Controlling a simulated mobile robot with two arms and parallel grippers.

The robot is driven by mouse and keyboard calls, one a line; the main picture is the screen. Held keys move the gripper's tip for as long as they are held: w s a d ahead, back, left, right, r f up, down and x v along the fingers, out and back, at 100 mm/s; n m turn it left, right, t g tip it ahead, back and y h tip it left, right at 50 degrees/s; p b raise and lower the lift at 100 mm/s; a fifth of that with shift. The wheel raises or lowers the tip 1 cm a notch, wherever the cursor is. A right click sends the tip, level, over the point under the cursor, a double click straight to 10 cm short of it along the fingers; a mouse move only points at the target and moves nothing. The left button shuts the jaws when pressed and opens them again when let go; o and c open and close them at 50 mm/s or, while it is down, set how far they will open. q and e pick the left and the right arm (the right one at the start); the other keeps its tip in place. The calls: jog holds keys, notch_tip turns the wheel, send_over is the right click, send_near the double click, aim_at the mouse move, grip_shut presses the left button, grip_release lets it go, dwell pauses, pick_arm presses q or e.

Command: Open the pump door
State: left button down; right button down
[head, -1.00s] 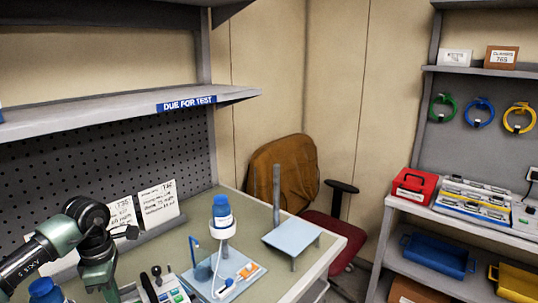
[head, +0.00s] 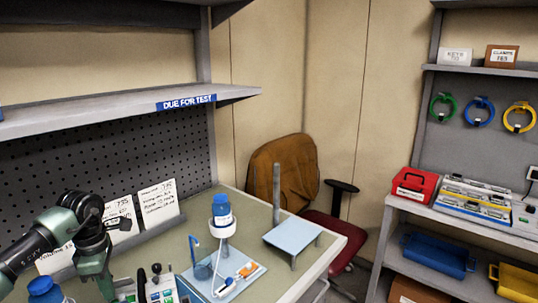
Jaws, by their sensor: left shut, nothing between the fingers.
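The pump (head: 160,291) is cut off by the bottom edge in the head view. Only its top part with coloured buttons shows, and I cannot make out its door. My left gripper (head: 107,290) hangs down at the lower left, beside the pump's left side. It is shut with nothing in it. Its tips are at the bottom edge, so I cannot tell whether they touch the pump. My right gripper is out of view.
A blue-capped bottle (head: 222,212) stands in a white ring holder. A blue tray (head: 243,283) with small parts lies right of the pump. Another blue-capped bottle (head: 45,291) is at the lower left. A small raised platform (head: 292,236) stands near the bench's right end.

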pick_arm(q)
jog(key=shift+w+a, duration=0.45)
jog(key=shift+a, duration=0.05)
jog(key=shift+s, duration=0.1)
dwell(0.3)
jog(key=shift+s+d+p, duration=0.3)
jog(key=shift+s+d, duration=0.2)
jog(key=shift+d, duration=0.25)
notch_tip(320, 180, up, 8)
jog(key=p, duration=0.5)
jog(key=shift+p, duration=0.3)
jog(key=shift+f, duration=0.1)
